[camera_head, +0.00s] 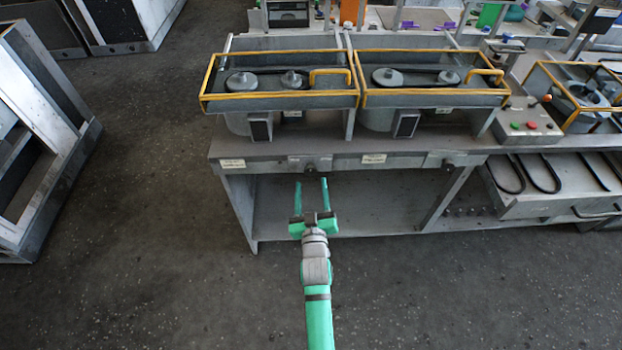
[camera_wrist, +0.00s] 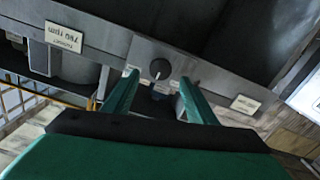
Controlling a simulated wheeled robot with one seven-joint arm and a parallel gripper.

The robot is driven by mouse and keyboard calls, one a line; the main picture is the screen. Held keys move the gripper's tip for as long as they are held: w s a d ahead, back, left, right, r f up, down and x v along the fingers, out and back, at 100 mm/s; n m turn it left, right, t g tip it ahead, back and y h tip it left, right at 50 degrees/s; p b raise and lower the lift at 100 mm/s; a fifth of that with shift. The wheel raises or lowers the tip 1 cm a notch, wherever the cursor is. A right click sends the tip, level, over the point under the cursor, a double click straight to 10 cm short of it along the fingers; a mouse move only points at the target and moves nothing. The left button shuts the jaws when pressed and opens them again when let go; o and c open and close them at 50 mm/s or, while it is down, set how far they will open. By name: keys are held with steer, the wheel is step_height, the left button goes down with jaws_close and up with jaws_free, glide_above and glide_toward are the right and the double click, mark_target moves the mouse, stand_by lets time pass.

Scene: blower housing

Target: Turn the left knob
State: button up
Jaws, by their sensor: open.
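The left knob (camera_head: 311,168) is a small dark round knob on the grey front rail of the workbench. In the wrist view the knob (camera_wrist: 160,68) has a light pointer line and shows between and just beyond my fingertips. My gripper (camera_head: 311,182) is open, with two green fingers pointing at the rail; the fingers also show in the wrist view (camera_wrist: 158,79). Nothing is between them, and they look apart from the knob. A second knob (camera_head: 448,165) sits farther right on the same rail.
White labels (camera_head: 373,158) flank the left knob on the rail. Two yellow-railed blower housings (camera_head: 280,95) stand on the bench (camera_head: 225,147) above. A control box with coloured buttons (camera_head: 530,125) is at the right. The floor (camera_head: 180,260) around my arm is clear.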

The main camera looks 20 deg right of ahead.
steer(key=v, duration=0.5)
steer(key=shift+s+a, duration=0.1)
steer(key=shift+s, duration=0.25)
steer(key=s+a+f+y, duration=0.25)
steer(key=s+a, duration=0.35)
steer(key=s, duration=0.4)
steer(key=s+a+r, duration=0.2)
steer(key=s+a, duration=0.1)
steer(key=s, duration=0.5)
steer(key=s+a+r+g+y, duration=0.1)
steer(key=s+a, duration=0.2)
steer(key=s, duration=0.5)
steer(key=s+a+r+g+y, duration=0.1)
steer(key=s+a, duration=0.3)
steer(key=s, duration=0.4)
steer(key=shift+r+n, duration=0.3)
steer(key=shift+r, duration=0.55)
steer(key=shift+a+y, duration=0.1)
steer(key=shift+y, duration=0.15)
steer(key=c, duration=0.5)
steer(key=shift+c, duration=0.2)
